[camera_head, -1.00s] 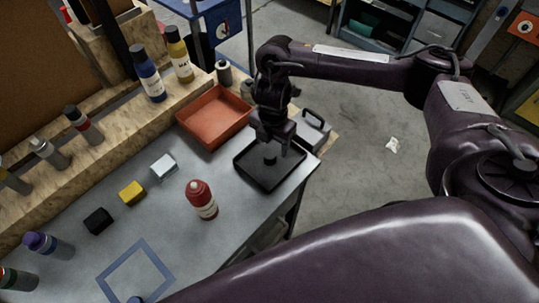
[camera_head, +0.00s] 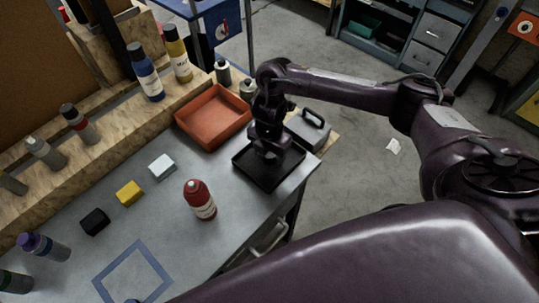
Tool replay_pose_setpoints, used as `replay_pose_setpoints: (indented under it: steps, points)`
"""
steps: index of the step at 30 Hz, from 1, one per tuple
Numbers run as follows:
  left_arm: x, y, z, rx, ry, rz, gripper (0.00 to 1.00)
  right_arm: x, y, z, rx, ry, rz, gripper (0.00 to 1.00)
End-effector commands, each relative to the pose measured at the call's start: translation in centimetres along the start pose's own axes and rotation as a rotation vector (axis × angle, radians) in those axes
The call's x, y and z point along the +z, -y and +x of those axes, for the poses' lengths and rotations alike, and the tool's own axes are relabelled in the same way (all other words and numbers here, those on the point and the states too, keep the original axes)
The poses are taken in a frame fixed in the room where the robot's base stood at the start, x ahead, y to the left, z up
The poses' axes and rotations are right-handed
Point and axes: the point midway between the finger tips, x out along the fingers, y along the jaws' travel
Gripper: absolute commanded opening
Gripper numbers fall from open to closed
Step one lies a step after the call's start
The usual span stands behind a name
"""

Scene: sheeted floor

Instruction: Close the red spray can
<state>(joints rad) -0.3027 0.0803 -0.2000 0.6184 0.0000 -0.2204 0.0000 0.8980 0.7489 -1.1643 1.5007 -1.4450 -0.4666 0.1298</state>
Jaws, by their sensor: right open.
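The red spray can (camera_head: 200,200) stands upright on the grey table, with a pale label low on its side. Its rounded red top is too small to read in detail. My right gripper (camera_head: 271,157) points down into the black tray (camera_head: 249,171), to the right of and behind the can. It is open. The arm and gripper hide the middle of the tray, where a small dark piece stood in the earlier frame, so I cannot tell whether the fingers touch it. My left gripper is not in view.
An orange-red bin (camera_head: 213,117) is behind the tray. White (camera_head: 162,167), yellow (camera_head: 129,193) and black (camera_head: 95,222) blocks lie left of the can. A blue square outline (camera_head: 133,272) marks the table front. Several bottles line the wooden ledge.

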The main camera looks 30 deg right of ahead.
Motion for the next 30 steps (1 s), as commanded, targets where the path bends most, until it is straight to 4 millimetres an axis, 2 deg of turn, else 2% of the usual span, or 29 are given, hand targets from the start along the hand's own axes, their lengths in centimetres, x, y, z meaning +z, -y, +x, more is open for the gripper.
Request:
replay_pose_setpoints:
  steps: [5, 16, 24, 30]
  points:
    - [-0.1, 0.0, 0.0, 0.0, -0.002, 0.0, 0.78, 0.0, 0.0, 0.0, 0.0, 0.0, 0.0, 0.6]
    - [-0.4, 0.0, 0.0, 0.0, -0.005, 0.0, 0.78, 0.0, 0.0, 0.0, 0.0, 0.0, 0.0, 0.14]
    - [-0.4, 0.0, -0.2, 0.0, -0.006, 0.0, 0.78, 0.1, 0.0, -0.2, 0.001, 0.0, 0.0, 0.13]
    - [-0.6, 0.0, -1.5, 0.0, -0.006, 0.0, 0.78, 0.5, 0.0, -1.8, 0.001, 0.0, 0.002, 0.13]
